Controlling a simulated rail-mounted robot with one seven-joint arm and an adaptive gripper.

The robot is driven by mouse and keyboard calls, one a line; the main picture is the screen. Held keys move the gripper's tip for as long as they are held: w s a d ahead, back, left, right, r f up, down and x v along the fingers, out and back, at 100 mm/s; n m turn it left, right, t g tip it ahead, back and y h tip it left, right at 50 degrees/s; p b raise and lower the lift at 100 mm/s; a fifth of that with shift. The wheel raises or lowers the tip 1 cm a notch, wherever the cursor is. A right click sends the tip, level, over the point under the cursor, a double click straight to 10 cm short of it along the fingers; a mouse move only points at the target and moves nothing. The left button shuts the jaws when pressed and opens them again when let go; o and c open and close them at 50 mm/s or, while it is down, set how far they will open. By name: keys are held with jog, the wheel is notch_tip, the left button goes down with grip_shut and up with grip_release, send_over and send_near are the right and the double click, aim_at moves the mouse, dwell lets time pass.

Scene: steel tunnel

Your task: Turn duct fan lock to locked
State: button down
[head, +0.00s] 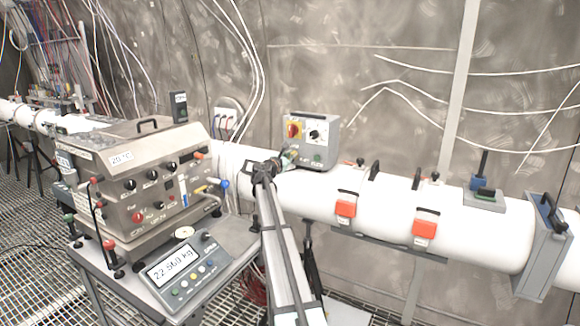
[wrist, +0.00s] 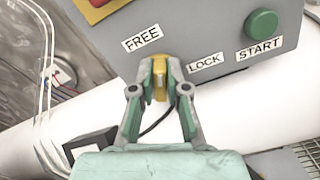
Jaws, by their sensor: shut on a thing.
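The grey duct fan control box (head: 322,126) sits on the white duct, and it fills the top of the wrist view (wrist: 200,35). On its lower face is a small yellow lock knob (wrist: 159,78) between the labels FREE (wrist: 142,38) and LOCK (wrist: 205,62). My gripper (wrist: 158,85) is shut on this knob, one finger on each side. The knob looks roughly upright in the wrist view; its exact setting is hard to tell. In the head view my gripper (head: 283,160) reaches the box's lower left, and the knob is hidden there.
A green START button (wrist: 262,24) is right of LOCK on the box. A red and yellow switch (head: 294,131) and a black dial (head: 315,134) sit higher up. The white duct (head: 380,205) runs beneath. A steel machine (head: 150,170) stands at left.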

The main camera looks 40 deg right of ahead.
jog(key=m+b, duration=0.4)
jog(key=b, duration=0.1)
jog(key=m+b, duration=0.4)
jog(key=b, duration=0.2)
jog(key=f+m+b, duration=0.1)
jog(key=m+b, duration=0.4)
jog(key=b, duration=0.1)
jog(key=shift+s+d, duration=0.15)
jog(key=shift+s, duration=0.15)
jog(key=c, duration=1.2)
grip_release()
jog(key=shift+o, duration=0.2)
jog(key=shift+s, duration=0.1)
jog(key=v, duration=1.2)
